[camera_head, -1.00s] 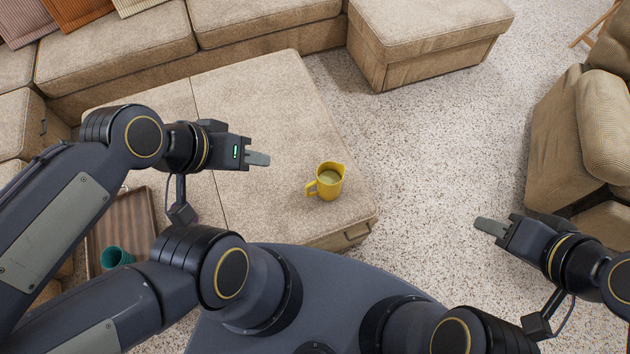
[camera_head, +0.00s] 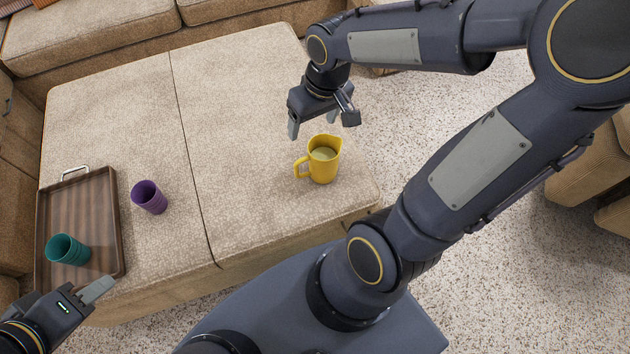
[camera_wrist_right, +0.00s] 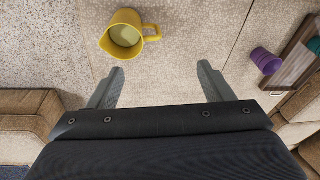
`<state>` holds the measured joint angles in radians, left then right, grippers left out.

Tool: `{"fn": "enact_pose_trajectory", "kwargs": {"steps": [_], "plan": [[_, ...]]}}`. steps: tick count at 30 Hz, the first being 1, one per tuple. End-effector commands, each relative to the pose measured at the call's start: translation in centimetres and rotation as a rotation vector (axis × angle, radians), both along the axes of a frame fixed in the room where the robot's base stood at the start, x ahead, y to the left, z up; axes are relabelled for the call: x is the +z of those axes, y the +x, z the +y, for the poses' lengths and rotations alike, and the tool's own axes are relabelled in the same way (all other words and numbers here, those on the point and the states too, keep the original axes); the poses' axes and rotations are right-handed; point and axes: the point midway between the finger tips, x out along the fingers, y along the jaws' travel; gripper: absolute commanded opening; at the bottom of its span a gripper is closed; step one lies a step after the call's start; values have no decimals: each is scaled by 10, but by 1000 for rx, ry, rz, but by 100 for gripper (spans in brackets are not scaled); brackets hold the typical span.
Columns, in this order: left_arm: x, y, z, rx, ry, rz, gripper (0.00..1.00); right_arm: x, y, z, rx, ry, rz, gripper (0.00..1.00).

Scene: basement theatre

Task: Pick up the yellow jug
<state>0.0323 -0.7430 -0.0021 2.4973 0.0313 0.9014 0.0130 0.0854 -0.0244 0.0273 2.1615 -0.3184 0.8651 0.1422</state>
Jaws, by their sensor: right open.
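The yellow jug (camera_head: 325,167) stands upright on the beige ottoman, near its right front corner, with its handle to the left. My right gripper (camera_head: 311,128) is above and just behind it in the head view, open and empty. In the right wrist view the jug (camera_wrist_right: 119,38) lies beyond and to the left of the gap between the open fingers (camera_wrist_right: 162,78), apart from them. My left gripper (camera_head: 100,289) is at the lower left, by the tray's front edge. Only one of its fingers shows clearly.
A wooden tray (camera_head: 111,238) with a teal cup (camera_head: 68,250) lies on the ottoman (camera_head: 235,110) at left. A purple cup (camera_head: 149,197) stands beside it. A sofa runs along the back. The ottoman between the purple cup and the jug is clear.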

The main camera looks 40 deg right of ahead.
Motion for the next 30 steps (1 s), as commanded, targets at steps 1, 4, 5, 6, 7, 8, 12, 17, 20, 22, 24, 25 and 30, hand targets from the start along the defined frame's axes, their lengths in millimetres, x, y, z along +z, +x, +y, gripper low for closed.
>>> {"fn": "enact_pose_trajectory", "kwargs": {"steps": [1,4,5,6,7,8,12,17,20,22,24,25,30], "plan": [[-42,0,0,0,0,0,36,-56,12,-2,19,-20,38,74],[-71,0,0,0,0,0,36,-107,30,-5,48,-58,85,74],[-77,0,0,0,0,0,36,-120,34,-6,57,-66,97,74],[-85,0,0,0,0,0,36,-134,40,-7,65,-76,109,74],[-89,0,0,0,0,0,36,-143,43,-7,71,-82,117,74],[-93,0,0,0,0,-1,36,-151,45,-7,76,-88,123,74],[-101,0,0,0,0,-1,36,-171,52,-7,91,-101,140,74],[-108,0,0,0,0,-1,36,-189,53,-7,93,-104,144,74],[-112,0,0,0,0,-1,36,-198,53,-7,92,-103,143,74],[-115,0,0,0,0,-1,36,-203,54,-6,92,-103,143,74],[-121,0,0,0,0,-1,36,-212,55,-5,93,-103,143,74],[-124,0,0,0,0,-1,36,-216,56,-4,94,-103,143,74],[-138,0,0,0,0,-1,36,-242,58,-1,92,-102,144,74]]}}
